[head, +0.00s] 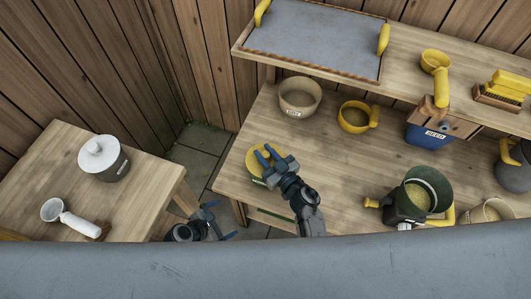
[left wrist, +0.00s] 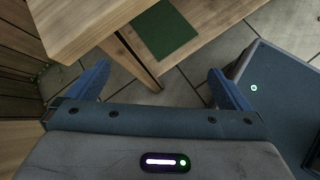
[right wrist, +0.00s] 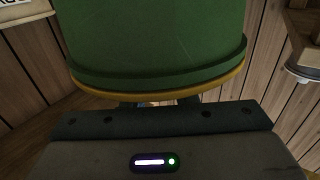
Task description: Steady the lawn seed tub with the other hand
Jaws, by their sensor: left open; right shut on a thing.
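The lawn seed tub (head: 257,182) is green with a yellow lid (head: 252,163). It stands at the left end of the workbench, and its label is too small to read. My right gripper (head: 266,154) is over the tub's top and shut on the lid. The grip itself is mostly hidden. In the right wrist view the green tub wall (right wrist: 160,40) fills the upper middle, with a yellow edge (right wrist: 160,93) below. My left gripper (head: 222,221) is open and empty, low beside the bench's left end. Its spread fingers (left wrist: 160,90) show in the left wrist view.
A beige bowl (head: 299,98), a yellow pot (head: 355,116) and a blue seed container (head: 428,134) stand farther right on the workbench (head: 330,150). A side table (head: 140,190) is at left. Floor shows in the gap between.

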